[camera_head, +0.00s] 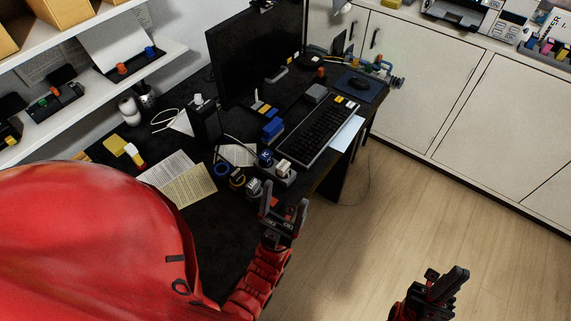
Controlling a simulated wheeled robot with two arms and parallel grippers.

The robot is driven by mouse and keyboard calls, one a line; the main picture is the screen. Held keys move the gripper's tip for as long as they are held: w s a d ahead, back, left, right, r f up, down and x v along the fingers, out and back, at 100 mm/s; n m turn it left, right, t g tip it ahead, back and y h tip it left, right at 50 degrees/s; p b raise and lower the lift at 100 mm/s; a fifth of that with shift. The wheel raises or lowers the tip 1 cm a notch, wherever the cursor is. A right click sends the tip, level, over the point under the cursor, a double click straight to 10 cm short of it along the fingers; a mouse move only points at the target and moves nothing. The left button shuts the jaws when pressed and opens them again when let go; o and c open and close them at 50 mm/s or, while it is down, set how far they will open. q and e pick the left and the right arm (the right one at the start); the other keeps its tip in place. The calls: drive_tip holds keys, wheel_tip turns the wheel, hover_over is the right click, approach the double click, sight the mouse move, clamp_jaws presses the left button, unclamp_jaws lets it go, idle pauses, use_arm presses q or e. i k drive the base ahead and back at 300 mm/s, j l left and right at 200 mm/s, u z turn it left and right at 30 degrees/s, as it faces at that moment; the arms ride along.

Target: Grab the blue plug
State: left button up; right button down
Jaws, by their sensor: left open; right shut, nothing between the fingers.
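A small blue plug (266,158) sits at the upper left end of a power strip (289,180) near the front edge of the black desk. A whitish plug (284,166) is beside it on the same strip. My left gripper (285,197) is open, just below the strip in the picture, with its fingers pointing up toward it. It looks empty and apart from the blue plug; its exact height over the desk is hard to tell. My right gripper (449,280) is shut and empty, over the floor at the lower right.
Round rolls (237,179) lie left of the strip. A blue block (272,129), a keyboard (318,128) and a monitor (255,50) are behind it. Papers (181,181) lie at left. The wooden floor (420,200) right of the desk is clear, before white cabinets (500,110).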

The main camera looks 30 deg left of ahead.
sight(265, 157)
drive_tip(key=u, duration=1.05)
drive_tip(key=k+l+u, duration=0.1)
drive_tip(key=k+l, duration=0.05)
drive_tip(key=l, duration=0.1)
